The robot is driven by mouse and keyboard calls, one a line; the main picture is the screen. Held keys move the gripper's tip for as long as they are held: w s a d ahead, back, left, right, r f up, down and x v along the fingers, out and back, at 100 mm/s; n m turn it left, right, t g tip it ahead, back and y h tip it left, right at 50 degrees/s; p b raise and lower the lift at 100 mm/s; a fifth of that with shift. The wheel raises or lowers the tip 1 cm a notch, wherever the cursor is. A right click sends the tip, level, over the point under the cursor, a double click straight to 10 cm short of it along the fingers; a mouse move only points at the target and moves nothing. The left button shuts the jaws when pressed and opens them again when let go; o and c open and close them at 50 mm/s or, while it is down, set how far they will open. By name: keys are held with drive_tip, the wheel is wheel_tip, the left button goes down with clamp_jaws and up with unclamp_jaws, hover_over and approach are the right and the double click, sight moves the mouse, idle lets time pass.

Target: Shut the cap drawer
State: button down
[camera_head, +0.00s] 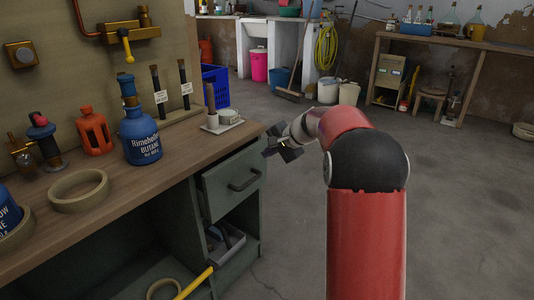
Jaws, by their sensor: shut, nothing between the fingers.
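The drawer (225,186) is in the green cabinet under the right end of the wooden workbench (130,190). Its grey-green front has a dark bar handle (244,180). The front seems to stand a little out from the cabinet, with a dark strip above it under the bench top; how far out is hard to judge. The inside of the drawer is hidden. My gripper (272,150) is shut and empty. It is beside the drawer's upper right corner, just off the bench's end, and I cannot tell whether it touches the front.
An open shelf below the drawer holds a grey bin (226,240). A yellow bar (196,281) sticks out near the cabinet's foot. The floor to the right is clear.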

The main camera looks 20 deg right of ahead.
drive_tip(key=v, duration=0.9)
drive_tip(key=t+y+b, duration=0.5)
drive_tip(key=t, duration=0.2)
approach(240, 159)
drive_tip(key=p+x, duration=0.1)
drive_tip(key=x, duration=0.5)
drive_tip(key=shift+w+a, duration=0.15)
drive_tip(key=shift+w, duration=0.25)
